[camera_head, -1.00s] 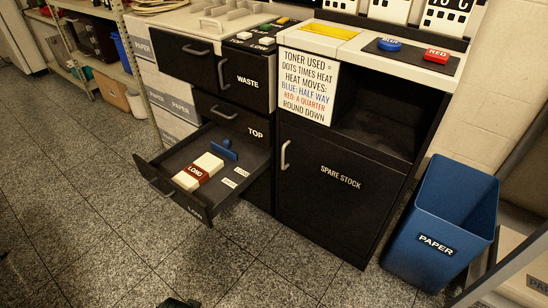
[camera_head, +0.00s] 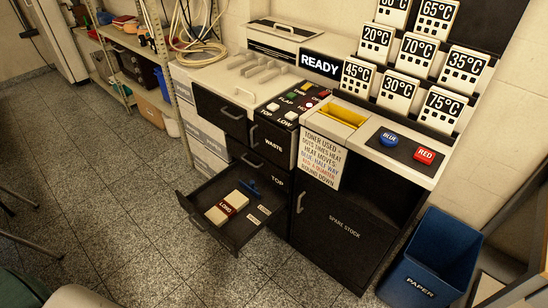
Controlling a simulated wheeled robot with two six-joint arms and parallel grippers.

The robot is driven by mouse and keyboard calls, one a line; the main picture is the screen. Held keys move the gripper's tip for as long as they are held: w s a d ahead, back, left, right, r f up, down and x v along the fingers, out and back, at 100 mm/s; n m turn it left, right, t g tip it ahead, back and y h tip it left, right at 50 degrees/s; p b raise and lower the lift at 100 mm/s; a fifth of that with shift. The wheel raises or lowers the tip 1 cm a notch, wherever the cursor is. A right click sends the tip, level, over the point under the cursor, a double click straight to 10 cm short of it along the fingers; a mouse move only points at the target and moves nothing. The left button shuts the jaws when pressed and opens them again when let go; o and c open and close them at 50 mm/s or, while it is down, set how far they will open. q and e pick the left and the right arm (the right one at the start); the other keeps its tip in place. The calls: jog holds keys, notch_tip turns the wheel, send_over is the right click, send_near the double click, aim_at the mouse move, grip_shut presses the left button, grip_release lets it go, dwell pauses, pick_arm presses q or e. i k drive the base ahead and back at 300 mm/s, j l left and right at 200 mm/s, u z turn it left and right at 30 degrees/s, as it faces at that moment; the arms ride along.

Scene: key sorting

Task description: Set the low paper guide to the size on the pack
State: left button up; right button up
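The low drawer (camera_head: 222,236) is pulled out below the drawer marked TOP. In it lies a pale paper pack (camera_head: 216,215) with a dark red band that reads LONG. The blue paper guide (camera_head: 250,187) stands behind the pack, toward the cabinet, apart from it. Two small white labels (camera_head: 264,209) lie on the drawer floor to the right of the pack; their words are too small to read. Neither of my grippers shows clearly in this view.
A black cabinet marked SPARE STOCK (camera_head: 345,226) stands right of the drawer. A blue PAPER bin (camera_head: 430,260) is at the lower right. A READY sign (camera_head: 322,66), several temperature cards (camera_head: 410,53) and blue and red buttons (camera_head: 425,155) are above. Floor left of the drawer is clear.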

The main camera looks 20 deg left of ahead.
aim_at(252, 190)
jog(key=i+j+u, duration=0.15)
jog(key=u, duration=0.25)
jog(key=i+j+u, duration=0.2)
jog(key=u, duration=0.25)
jog(key=i+j+u, duration=0.1)
jog(key=u, duration=0.3)
jog(key=i, duration=0.05)
